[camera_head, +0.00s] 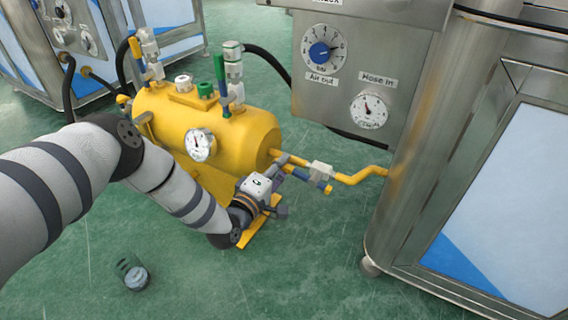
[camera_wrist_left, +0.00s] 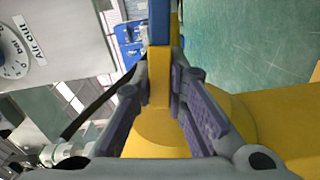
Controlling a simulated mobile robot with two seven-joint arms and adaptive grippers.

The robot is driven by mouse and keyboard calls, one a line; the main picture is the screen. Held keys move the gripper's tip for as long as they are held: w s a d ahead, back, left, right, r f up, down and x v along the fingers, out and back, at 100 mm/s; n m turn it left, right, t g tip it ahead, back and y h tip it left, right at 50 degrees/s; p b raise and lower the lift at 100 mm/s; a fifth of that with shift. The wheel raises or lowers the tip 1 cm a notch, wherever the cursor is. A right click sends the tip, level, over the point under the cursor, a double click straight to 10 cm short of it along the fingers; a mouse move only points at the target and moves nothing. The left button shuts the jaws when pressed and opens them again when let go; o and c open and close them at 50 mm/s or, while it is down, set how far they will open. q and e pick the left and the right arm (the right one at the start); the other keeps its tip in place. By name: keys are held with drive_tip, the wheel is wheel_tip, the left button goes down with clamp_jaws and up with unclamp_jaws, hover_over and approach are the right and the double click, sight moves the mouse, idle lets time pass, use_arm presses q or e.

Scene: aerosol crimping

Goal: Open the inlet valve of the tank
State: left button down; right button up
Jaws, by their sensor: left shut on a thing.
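The yellow tank (camera_head: 228,142) lies on its side on the green floor, with a round gauge (camera_head: 200,145) on it. A yellow pipe (camera_head: 350,180) runs from its right end to the steel cabinet, with a white valve body (camera_head: 320,171) on it. The valve's lever (camera_head: 325,187) is yellow and blue and lies close beside the pipe. My left gripper (camera_head: 284,182) is at the tank's right end, shut on this lever. In the left wrist view the lever (camera_wrist_left: 159,92) stands between both fingers. My right gripper is out of view.
A steel cabinet (camera_head: 410,150) stands at the right, with a panel of two gauges (camera_head: 365,65) above the pipe. Other valves (camera_head: 233,65) and a black hose rise from the tank's top.

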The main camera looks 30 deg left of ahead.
use_arm(q)
drive_tip(key=shift+f+n+b, duration=0.6)
drive_tip(key=shift+f+n, duration=0.25)
drive_tip(key=shift+n, duration=0.05)
drive_tip(key=shift+s+d, duration=0.1)
drive_tip(key=c, duration=1.6)
unclamp_jaws()
drive_tip(key=s, duration=1.2)
drive_tip(key=shift+a, duration=0.25)
